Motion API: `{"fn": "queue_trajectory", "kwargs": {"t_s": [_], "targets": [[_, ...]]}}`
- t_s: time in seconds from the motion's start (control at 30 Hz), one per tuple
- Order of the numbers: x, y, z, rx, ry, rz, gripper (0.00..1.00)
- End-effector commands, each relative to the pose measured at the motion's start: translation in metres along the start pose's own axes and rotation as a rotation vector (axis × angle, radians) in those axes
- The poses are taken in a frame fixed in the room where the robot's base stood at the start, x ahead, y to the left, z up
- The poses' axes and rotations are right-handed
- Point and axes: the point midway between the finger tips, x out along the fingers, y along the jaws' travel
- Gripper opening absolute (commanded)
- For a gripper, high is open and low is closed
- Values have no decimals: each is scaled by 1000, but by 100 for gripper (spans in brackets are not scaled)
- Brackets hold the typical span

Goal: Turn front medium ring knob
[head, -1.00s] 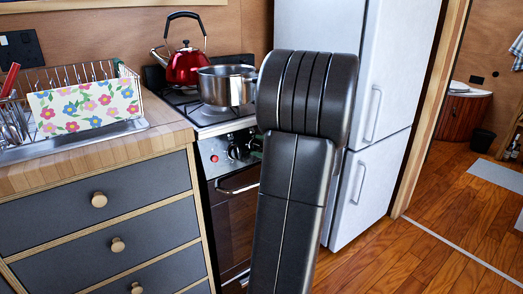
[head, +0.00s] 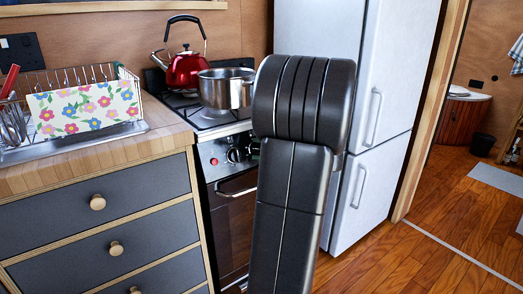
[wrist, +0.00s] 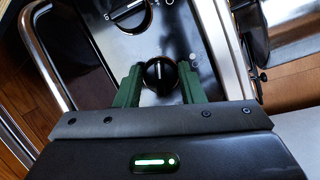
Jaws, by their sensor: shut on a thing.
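The stove front panel (head: 214,160) carries a row of black knobs, partly hidden behind my arm in the head view. One black knob (head: 233,155) shows left of my arm. In the wrist view, my gripper (wrist: 160,82) has its green fingers on either side of a black knob (wrist: 159,75) and is shut on it. A pale line shows on that knob's face. A second knob (wrist: 128,8) is at the top edge of the wrist view, apart from the fingers. My gripper is hidden behind my arm in the head view.
An oven door handle (head: 237,191) runs below the panel. A steel pot (head: 226,89) and red kettle (head: 188,70) stand on the stove top. The white fridge (head: 374,178) is close on the right. The wooden floor (head: 430,260) at right is clear.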

Motion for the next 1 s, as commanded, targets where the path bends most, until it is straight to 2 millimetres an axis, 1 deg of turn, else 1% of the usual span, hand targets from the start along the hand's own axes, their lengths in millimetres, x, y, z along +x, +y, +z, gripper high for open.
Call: {"fn": "queue_trajectory", "kwargs": {"t_s": [0.03, 0.1, 0.13, 0.4, 0.53, 0.67, 0.8, 1.0], "targets": [[0, 1, 0, 1, 0, 1, 41], [0, 1, 0, 1, 0, 1, 55], [0, 0, 0, 1, 0, 1, 57], [-1, 0, 0, 1, 0, 0, 57], [-10, -1, 0, 1, 1, 0, 57], [-32, -2, 0, 2, 4, -1, 57], [-64, -3, 0, 2, 5, -2, 57], [-105, -2, 0, 3, 4, -1, 57]]}}
